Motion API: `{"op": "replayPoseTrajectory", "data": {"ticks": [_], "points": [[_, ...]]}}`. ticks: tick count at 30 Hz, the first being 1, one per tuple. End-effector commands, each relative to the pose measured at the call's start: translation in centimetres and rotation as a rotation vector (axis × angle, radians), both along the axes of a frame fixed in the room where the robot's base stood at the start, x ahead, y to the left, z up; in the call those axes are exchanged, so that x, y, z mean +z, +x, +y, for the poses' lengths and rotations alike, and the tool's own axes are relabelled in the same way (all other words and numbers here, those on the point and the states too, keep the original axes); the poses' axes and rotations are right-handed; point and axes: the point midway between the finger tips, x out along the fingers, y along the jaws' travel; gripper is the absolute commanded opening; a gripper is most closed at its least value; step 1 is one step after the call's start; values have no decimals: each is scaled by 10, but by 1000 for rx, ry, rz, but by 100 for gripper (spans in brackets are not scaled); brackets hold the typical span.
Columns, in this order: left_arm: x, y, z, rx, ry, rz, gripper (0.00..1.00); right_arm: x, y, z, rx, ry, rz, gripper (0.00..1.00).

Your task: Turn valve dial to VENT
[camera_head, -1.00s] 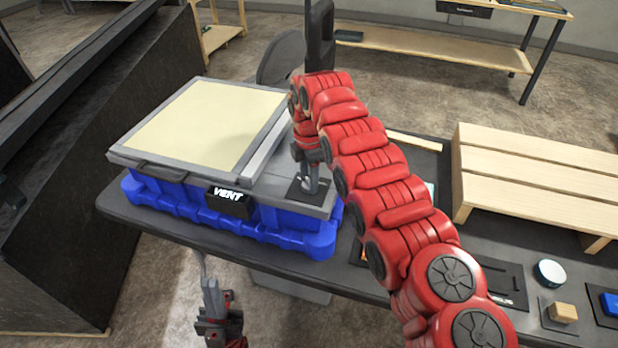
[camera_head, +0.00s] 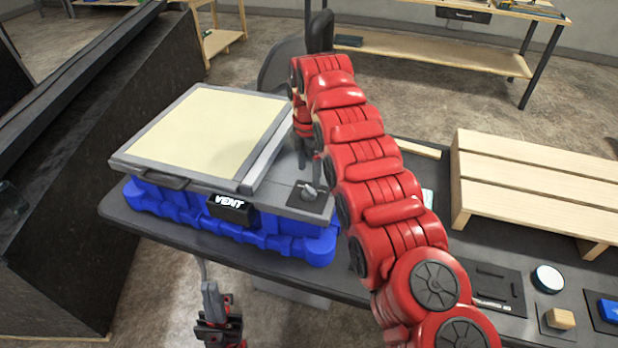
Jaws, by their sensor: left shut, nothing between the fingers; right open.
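The valve dial (camera_head: 309,193) is a small grey knob on a dark square plate at the right end of the grey console top. A black display reading VENT (camera_head: 229,203) is on the console's front. My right gripper (camera_head: 308,165) is just behind and above the dial, apart from it. It is open and empty, partly hidden by my red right arm. My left gripper (camera_head: 204,275) is shut and empty, low in front of the table edge, well below the console.
The console has a cream panel (camera_head: 208,131) and a blue base (camera_head: 283,241) on a dark table (camera_head: 170,228). To the right are a slatted wooden stand (camera_head: 540,180), a round white-topped button (camera_head: 548,278), a wooden block (camera_head: 560,318) and a blue piece (camera_head: 609,310).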

Motion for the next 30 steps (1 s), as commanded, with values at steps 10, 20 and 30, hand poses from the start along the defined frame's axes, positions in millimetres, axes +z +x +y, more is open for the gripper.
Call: {"op": "replayPoseTrajectory", "data": {"ticks": [10,20,30], "points": [[84,0,0,0,0,1,0,82,0,0,1,-1,2,78],[117,0,0,0,0,1,0,115,0,0,0,0,1,78],[117,0,0,0,0,1,0,115,0,0,0,-1,2,78]]}}
